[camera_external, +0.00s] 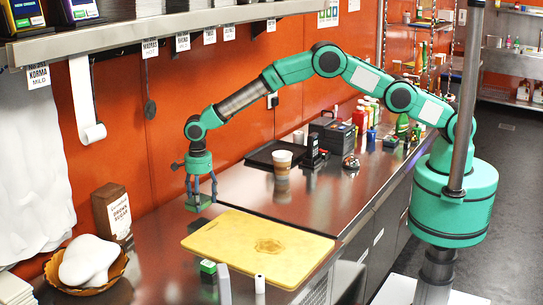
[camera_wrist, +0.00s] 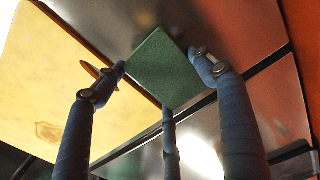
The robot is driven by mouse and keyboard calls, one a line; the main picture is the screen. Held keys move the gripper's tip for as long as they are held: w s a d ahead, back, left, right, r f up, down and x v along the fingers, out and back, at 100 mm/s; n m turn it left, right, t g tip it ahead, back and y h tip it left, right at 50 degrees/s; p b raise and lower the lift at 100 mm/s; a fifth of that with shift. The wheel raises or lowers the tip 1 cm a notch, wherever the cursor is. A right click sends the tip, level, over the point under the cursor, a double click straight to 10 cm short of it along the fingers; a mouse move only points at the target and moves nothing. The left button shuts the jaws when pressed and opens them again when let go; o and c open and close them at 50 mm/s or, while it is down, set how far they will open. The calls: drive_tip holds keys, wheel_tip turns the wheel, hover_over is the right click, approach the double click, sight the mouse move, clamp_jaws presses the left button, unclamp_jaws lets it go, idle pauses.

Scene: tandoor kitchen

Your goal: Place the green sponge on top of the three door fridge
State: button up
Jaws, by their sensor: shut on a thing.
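The green sponge (camera_wrist: 162,58) is a flat dark-green square between my fingers in the wrist view. In the external view it (camera_external: 198,206) shows at the fingertips, just behind the left corner of the yellow board. My gripper (camera_external: 200,192) points down, shut on the sponge; its fingers also show in the wrist view (camera_wrist: 160,78). I cannot tell whether the sponge touches the steel top. A steel-topped unit (camera_external: 235,182) with panelled fronts (camera_external: 385,240) runs along the wall; it may be the three door fridge, but its doors are only partly visible.
The yellow cutting board (camera_external: 215,238) lies in front of my gripper. A brown sugar box (camera_external: 112,212) and a basket (camera_external: 110,272) stand left. A paper cup (camera_external: 282,162), dark tray (camera_external: 262,153) and several bottles stand behind right. A shelf (camera_external: 130,35) hangs above.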

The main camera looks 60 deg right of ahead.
sight(202, 208)
drive_tip(key=shift+f, duration=1.7)
drive_tip(key=shift+f, duration=0.2)
drive_tip(key=o, duration=0.7)
drive_tip(key=shift+r, duration=0.1)
wheel_tip(202, 208, up, 12)
drive_tip(key=shift+r, duration=0.1)
drive_tip(key=shift+r, duration=0.15)
